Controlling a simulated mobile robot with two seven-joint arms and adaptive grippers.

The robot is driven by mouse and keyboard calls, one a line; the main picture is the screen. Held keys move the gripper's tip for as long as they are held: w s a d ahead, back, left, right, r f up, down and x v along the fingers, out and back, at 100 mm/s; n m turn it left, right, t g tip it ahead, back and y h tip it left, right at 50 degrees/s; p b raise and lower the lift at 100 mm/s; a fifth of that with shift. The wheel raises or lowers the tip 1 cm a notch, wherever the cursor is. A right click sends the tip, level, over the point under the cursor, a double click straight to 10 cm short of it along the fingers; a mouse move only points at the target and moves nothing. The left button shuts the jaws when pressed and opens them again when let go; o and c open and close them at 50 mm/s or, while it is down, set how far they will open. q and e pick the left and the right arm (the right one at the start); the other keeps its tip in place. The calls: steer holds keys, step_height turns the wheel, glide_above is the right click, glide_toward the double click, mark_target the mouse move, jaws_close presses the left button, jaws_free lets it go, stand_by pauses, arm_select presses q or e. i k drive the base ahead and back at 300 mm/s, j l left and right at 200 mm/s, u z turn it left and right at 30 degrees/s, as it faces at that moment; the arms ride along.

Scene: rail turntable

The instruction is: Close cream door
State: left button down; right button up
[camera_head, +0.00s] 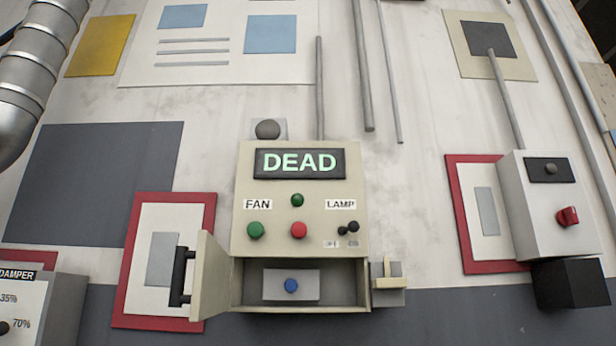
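The cream door (211,276) stands open at the lower left of a cream control box (242,200). It swings out to the left and towards me, hinged on the compartment's left edge. A black bar handle (178,276) sits on its outer face, facing left. The open compartment (335,283) shows a grey plate (275,280) with a blue button (291,286). A cream latch piece (389,274) on a grey block sits just right of the compartment. Neither of my grippers is in view.
The box carries a display (300,163) reading DEAD, a green FAN button (256,230), a red button (298,230) and a LAMP switch (348,228). A damper box (38,310) stands lower left. A grey box with a red knob (567,217) is at right.

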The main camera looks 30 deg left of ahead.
mark_target(209, 298)
steer(key=j+u, duration=0.25)
steer(key=j, duration=0.5)
steer(key=j+u, duration=0.3)
steer(key=j, duration=0.45)
steer(key=k, duration=0.05)
